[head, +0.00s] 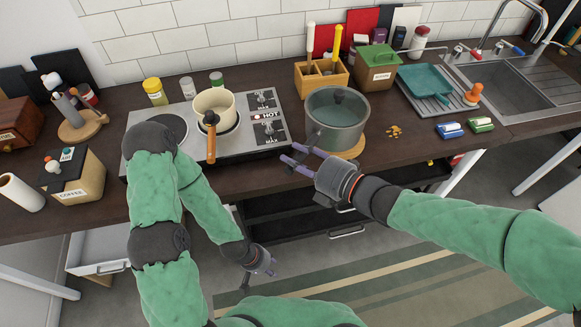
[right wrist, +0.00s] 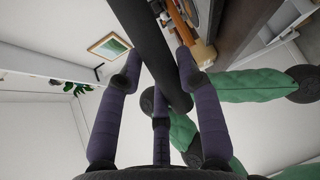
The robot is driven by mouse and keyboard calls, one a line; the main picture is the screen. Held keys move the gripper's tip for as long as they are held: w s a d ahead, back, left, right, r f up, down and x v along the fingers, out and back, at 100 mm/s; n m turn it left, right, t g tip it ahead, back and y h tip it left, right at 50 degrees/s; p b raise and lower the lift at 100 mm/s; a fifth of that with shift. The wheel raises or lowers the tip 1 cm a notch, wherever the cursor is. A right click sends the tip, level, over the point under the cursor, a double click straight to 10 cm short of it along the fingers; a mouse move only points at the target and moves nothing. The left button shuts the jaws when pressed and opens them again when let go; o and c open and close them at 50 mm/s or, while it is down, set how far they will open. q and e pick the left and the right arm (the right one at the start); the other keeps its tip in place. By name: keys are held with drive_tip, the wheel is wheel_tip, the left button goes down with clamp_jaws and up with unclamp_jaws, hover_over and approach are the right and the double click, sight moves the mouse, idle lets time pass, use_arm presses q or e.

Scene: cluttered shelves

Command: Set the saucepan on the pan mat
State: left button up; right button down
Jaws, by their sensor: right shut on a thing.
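A grey saucepan (head: 337,122) with a glassy-looking top is at the counter's front, over a round wooden pan mat (head: 352,151) that shows at its right lower edge. Whether the pan rests on it or hangs just above, I cannot tell. My right gripper (head: 299,160) is at the pan's lower left and is shut on its dark handle (right wrist: 154,45), which passes between the fingers in the right wrist view. My left gripper (head: 267,264) hangs low in front of the counter, away from the pan; its finger opening is too small to judge.
A cream pan (head: 213,105) with an orange handle stands on the hob (head: 262,139) at the left. A wooden utensil box (head: 321,80), a green-lidded box (head: 376,70) and a teal pan (head: 426,82) stand behind and right. Nuts (head: 394,131) and sponges (head: 449,130) lie right.

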drive_tip(key=w+d+f+b, duration=0.2)
drive_tip(key=w+f, duration=0.3)
drive_tip(key=shift+w+f, duration=0.15)
drive_tip(key=shift+w, duration=0.2)
drive_tip(key=shift+w+d+f+b, duration=0.15)
drive_tip(key=shift+f+b, duration=0.35)
drive_tip(key=shift+f, duration=0.5)
drive_tip(key=shift+w+f+b, duration=0.15)
drive_tip(key=shift+f+b, duration=0.35)
drive_tip(key=shift+f, duration=0.45)
drive_tip(key=c, duration=1.2)
unclamp_jaws()
drive_tip(key=shift+s+f, duration=0.1)
drive_tip(key=shift+f, duration=0.2)
drive_tip(key=o, duration=0.3)
drive_tip(key=shift+o, duration=0.2)
drive_tip(key=shift+r, duration=0.1)
